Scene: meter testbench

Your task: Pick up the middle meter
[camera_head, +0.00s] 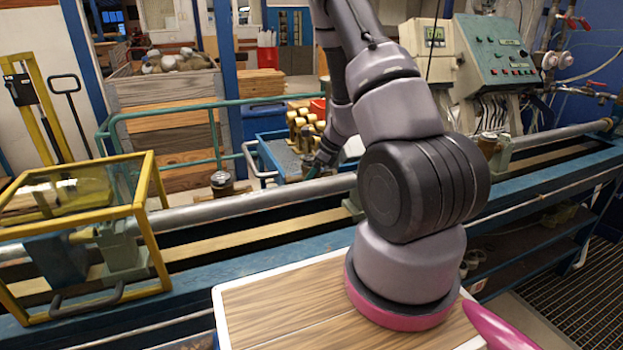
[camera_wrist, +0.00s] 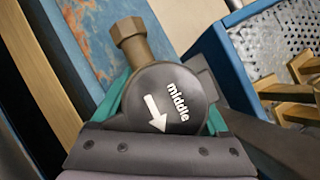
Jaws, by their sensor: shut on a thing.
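The middle meter (camera_wrist: 165,98) fills the centre of the wrist view. It has a round dark face with the white word "middle" and a white arrow, and a brass-brown threaded end at its upper left. My gripper (camera_head: 318,168) is shut on it; its dark body covers the lower edge of the wrist view. In the head view my arm hides most of the gripper and the meter. I cannot tell whether the meter is clear of the bench. Two other meters sit on the pipe line, one at left (camera_head: 222,183) and one at right (camera_head: 488,143).
A blue bin (camera_wrist: 212,62) with brass fittings lies close to the right of the held meter; it also shows behind the bench. A yellow-framed glass guard (camera_head: 150,215) stands at left. A grey-green control box (camera_head: 490,60) stands at back right.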

